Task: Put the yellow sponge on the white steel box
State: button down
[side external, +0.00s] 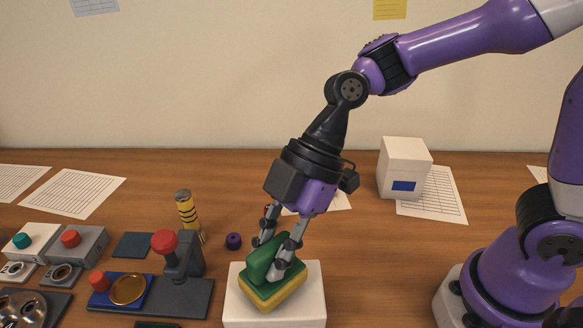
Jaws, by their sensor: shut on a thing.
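The yellow sponge (276,293) has a green upper part and lies at a slant over the top of a white box (312,311) at the front centre. My gripper (275,254) points down over it, with its two fingers shut on the green upper part. The sponge's underside appears to be at the box top, but I cannot tell whether it is touching or held just above. A second white box (404,167) with a blue label stands at the back right. I cannot tell from the picture which box is steel.
Left of the sponge stands a dark press with a red knob (164,242), near a blue tray holding a gold disc (127,289). A yellow-and-black striped cylinder (188,212) and a small purple ring (233,240) are behind. Bare table (380,265) lies to the right.

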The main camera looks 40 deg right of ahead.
jog(key=shift+f, duration=0.35)
jog(key=shift+f, duration=0.15)
jog(key=c, duration=0.7)
grip_release()
jog(key=shift+c, duration=0.2)
jog(key=v, duration=1.1)
jog(key=s+d+f+m+t+h, duration=0.1)
jog(key=d+m+t+h, duration=0.1)
jog(key=d+m, duration=0.5)
jog(key=s+d+f+m+t+h, duration=0.1)
jog(key=d+f+m+t+h, duration=0.1)
jog(key=d+m, duration=0.5)
jog(key=m+t+h, duration=0.1)
jog(key=m+h, duration=0.1)
jog(key=m, duration=0.1)
jog(key=shift+s+d+f+m+h, duration=0.2)
jog(key=shift+s+d+m+h, duration=0.1)
jog(key=shift+d+m, duration=0.1)
